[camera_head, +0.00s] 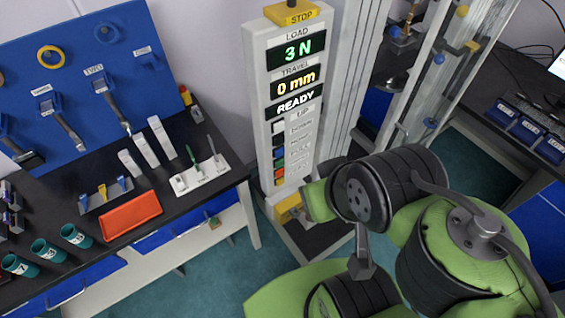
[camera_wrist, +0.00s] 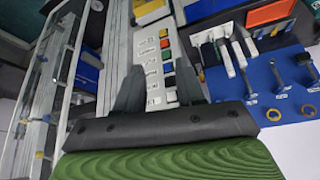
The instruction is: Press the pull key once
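The tester's tall control panel (camera_head: 264,105) shows a load of 3 N, a travel of 0 mm and READY. Below the displays is a column of coloured keys (camera_head: 279,155) with small labels, too small to tell which one is pull. The key column (camera_wrist: 167,67) also shows in the wrist view, turned nearly upside down. My gripper (camera_wrist: 158,72) is open and empty, its two dark fingers apart with the panel's keys and labels seen between them. I cannot tell how far the fingertips are from the panel. In the head view my arm hides the gripper's fingers.
A yellow STOP block (camera_head: 291,13) tops the panel. The tester's frame stands to its right. On the left, a dark bench (camera_head: 75,207) holds a red tray (camera_head: 131,216), teal cups (camera_head: 75,236) and a white tool holder (camera_head: 201,176), before a blue tool board (camera_head: 80,70).

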